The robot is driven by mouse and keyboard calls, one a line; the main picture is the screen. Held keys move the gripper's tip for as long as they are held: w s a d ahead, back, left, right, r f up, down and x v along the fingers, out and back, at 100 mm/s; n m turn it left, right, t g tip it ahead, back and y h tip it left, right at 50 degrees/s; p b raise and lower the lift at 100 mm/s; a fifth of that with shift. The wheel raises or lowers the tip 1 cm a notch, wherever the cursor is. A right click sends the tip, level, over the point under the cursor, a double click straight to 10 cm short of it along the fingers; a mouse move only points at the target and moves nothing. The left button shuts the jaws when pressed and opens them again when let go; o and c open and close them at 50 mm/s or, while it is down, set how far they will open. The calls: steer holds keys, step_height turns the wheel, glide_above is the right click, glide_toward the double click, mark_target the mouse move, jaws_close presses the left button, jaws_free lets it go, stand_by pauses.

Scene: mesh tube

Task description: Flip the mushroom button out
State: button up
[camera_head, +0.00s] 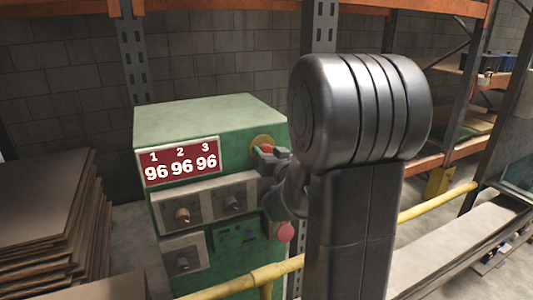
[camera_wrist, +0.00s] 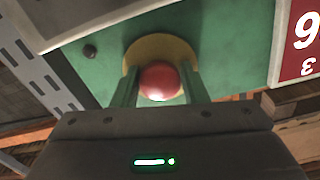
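A round red mushroom button (camera_wrist: 159,80) sits on a yellow disc (camera_wrist: 160,48) on the green machine box (camera_head: 215,115). In the head view this red button (camera_head: 267,149) shows only in part above my gripper (camera_head: 270,158), at the upper right of the box's front. In the wrist view my gripper (camera_wrist: 160,85) has one finger on each side of the button. The fingers stand apart by about the button's width. I cannot tell whether they press on it. A second, pinkish-red button (camera_head: 283,231) sits lower on the box.
A red display (camera_head: 180,161) reads 96 three times, above grey panels with knobs (camera_head: 183,215). A yellow rail (camera_head: 260,275) runs in front of the box. Stacked boards (camera_head: 50,220) stand at the left. Shelving uprights stand behind; my arm covers the right middle.

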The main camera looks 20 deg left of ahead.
jaws_close()
steer(key=shift+s+d+f+b, duration=0.1)
steer(key=shift+d+b, duration=0.05)
steer(key=shift+b, duration=0.2)
steer(key=shift+s+d+b, duration=0.45)
steer(key=shift+d, duration=0.05)
steer(key=o, duration=0.5)
jaws_free()
steer(key=shift+s+d, duration=0.1)
steer(key=shift+d, duration=0.05)
steer(key=b+v, duration=0.1)
steer(key=v, duration=1.2)
steer(key=shift+s+d, duration=0.2)
steer(key=shift+s, duration=0.05)
